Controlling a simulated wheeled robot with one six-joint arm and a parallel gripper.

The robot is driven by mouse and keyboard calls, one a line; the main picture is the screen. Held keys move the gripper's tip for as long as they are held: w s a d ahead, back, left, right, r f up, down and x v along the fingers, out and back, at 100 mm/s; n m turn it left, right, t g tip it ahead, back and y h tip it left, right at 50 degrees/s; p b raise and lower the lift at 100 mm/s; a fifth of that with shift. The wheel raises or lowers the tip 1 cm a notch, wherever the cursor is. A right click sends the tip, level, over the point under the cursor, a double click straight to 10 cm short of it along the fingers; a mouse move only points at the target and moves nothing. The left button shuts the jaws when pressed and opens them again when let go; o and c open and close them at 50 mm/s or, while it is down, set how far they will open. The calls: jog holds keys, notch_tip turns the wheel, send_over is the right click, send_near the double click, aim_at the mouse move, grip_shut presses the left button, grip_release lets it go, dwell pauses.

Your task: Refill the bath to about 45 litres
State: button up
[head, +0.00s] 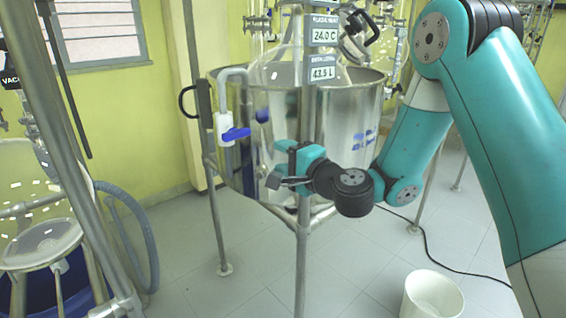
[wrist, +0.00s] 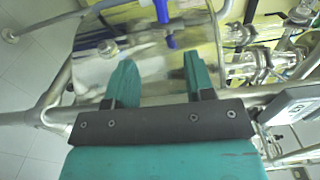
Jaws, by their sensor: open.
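The bath (head: 345,125) is a shiny steel vessel in a tubular frame, with a glass vessel (head: 290,65) in it. A display (head: 323,73) on the post reads 43.5 L. A white tap (head: 225,122) hangs on the bath's left side from a bent pipe; its blue lever (head: 236,134) lies crosswise to the pipe. My gripper (head: 280,172) is open and empty, below and right of the lever, apart from it. In the wrist view, the blue lever (wrist: 170,42) shows beyond and between the open fingers (wrist: 160,75). The water level inside is hidden.
The frame post (head: 302,240) stands close beside my gripper. Another display (head: 323,36) above reads 24.0 C. A white bin (head: 432,296) stands on the floor at lower right, near a black cable (head: 450,262). A second frame with a blue tub (head: 65,285) is at left.

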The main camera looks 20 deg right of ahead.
aim_at(239, 133)
jog(key=shift+s+a, duration=0.15)
jog(key=o, duration=0.5)
jog(key=shift+a+n, duration=0.1)
jog(key=shift+n, duration=0.2)
jog(key=o, duration=0.4)
jog(key=shift+w+a+n+b, duration=0.2)
jog(key=shift+n+b, duration=0.1)
jog(key=shift+n, duration=0.9)
jog(key=shift+o, duration=0.3)
jog(key=n, duration=0.3)
jog(key=shift+w+a+b, duration=0.2)
jog(key=shift+b, duration=0.1)
jog(key=w+a+n+p, duration=0.2)
jog(key=w+n, duration=0.2)
jog(key=w, duration=0.2)
jog(key=w+a+n+p, duration=0.2)
jog(key=w+a+n, duration=0.1)
jog(key=w, duration=0.3)
jog(key=w+a+r+n+p, duration=0.1)
jog(key=w+a+n, duration=0.1)
jog(key=w+n, duration=0.3)
jog(key=shift+w+a+p, duration=0.25)
jog(key=shift+w+p, duration=0.15)
jog(key=shift+w, duration=0.05)
jog(key=c, duration=0.6)
